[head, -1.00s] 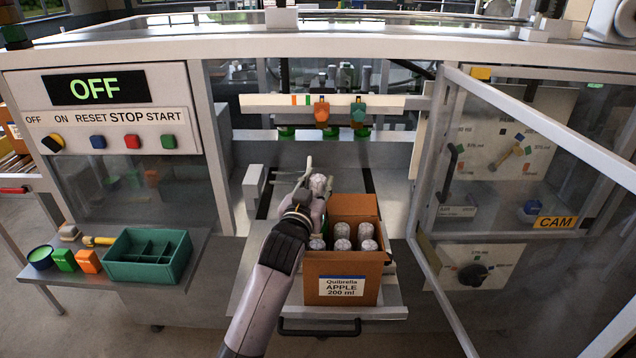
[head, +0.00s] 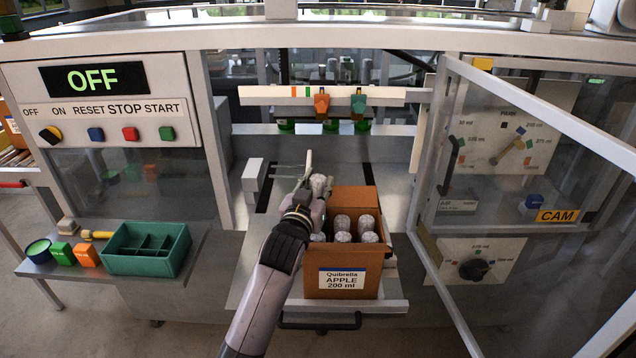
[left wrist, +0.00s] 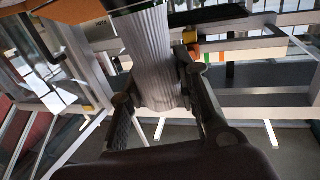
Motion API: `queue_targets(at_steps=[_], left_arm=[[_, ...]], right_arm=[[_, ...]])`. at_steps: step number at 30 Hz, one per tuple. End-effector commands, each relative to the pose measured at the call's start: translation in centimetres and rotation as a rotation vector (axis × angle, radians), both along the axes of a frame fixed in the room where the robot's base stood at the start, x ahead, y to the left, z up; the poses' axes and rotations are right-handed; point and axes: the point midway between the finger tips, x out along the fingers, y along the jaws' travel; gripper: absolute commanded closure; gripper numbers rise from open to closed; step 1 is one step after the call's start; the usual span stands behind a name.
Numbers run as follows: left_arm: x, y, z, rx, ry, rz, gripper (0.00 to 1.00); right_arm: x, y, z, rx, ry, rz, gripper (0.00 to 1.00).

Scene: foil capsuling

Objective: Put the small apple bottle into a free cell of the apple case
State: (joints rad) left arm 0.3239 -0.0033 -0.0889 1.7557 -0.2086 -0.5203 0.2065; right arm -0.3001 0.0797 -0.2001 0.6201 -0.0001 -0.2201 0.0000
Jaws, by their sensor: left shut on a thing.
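My left gripper (head: 309,187) is shut on the small apple bottle (head: 319,184), whose silver foil top shows in the head view. In the left wrist view the ridged silver foil (left wrist: 147,60) sits between the two fingers (left wrist: 160,110). The apple case (head: 341,283) is an open brown carton labelled "Quibrella APPLE 200 ml". Several foil-topped bottles (head: 370,237) stand in it. The held bottle is at the case's back left, above rim height in the picture; my arm hides the left part of the case. I cannot tell which cells are free. My right gripper is not in view.
The case stands on a grey shelf (head: 392,305) in front of the machine. An open clear door (head: 560,130) is on the right. A green divided tray (head: 147,262) and small coloured blocks lie on the left ledge. The panel display (head: 92,79) reads OFF.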

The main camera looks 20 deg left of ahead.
Motion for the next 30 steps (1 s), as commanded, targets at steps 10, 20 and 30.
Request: queue_targets(at_steps=[10,20,30], left_arm=[[0.0,0.0,-0.8,0.0,-0.004,0.0,1.0],[0.0,0.0,-1.6,0.0,-0.003,0.0,1.0],[0.0,0.0,-2.4,0.0,-0.004,0.0,1.0]], right_arm=[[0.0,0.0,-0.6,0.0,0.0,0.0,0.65],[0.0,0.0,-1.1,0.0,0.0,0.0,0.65],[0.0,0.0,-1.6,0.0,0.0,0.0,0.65]])
